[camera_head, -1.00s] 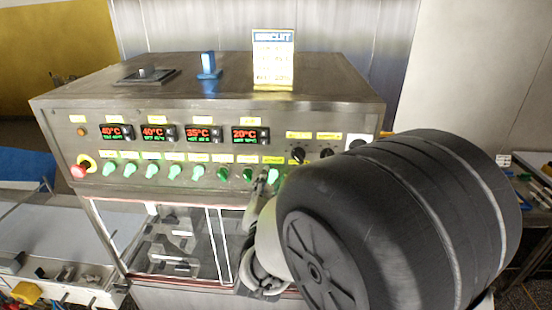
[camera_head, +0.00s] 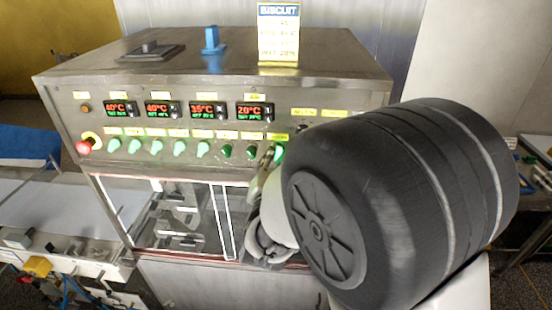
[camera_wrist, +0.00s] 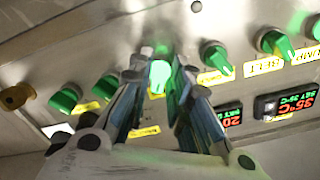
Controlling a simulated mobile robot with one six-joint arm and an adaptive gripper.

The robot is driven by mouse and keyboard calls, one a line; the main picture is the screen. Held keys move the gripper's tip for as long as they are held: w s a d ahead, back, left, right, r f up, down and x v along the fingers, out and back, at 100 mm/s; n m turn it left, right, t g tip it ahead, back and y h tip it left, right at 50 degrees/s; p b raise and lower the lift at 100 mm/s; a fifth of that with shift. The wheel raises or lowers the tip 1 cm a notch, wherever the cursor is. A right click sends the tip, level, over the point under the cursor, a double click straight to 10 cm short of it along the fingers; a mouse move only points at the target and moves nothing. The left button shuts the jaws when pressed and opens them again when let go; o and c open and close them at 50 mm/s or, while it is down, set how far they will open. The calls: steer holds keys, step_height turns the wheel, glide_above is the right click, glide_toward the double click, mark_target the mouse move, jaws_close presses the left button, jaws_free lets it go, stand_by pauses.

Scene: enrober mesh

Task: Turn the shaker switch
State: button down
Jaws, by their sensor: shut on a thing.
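The control panel carries a row of green rotary switches. My gripper (camera_head: 270,164) is at the right end of the visible row, at a green-lit switch (camera_head: 279,153). In the wrist view the two fingers of my gripper (camera_wrist: 160,68) straddle a brightly lit green switch (camera_wrist: 158,76), closed on its sides. Its label is too small or too hidden to read, so I cannot confirm from lettering that it is the shaker switch. My large dark wrist housing covers the panel's right side in the head view.
Other green switches (camera_wrist: 215,55) stand close beside the fingers. Temperature displays (camera_head: 254,111) sit above the row in the head view. A red emergency button (camera_head: 84,147) is at far left. A biscuit sign (camera_head: 278,32) stands on top of the machine.

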steer(key=shift+n+b, duration=0.3)
steer(key=shift+d+n+b, duration=0.1)
steer(key=shift+n+b, duration=1.5)
steer(key=shift+n, duration=4.1)
steer(key=c, duration=1.7)
jaws_free()
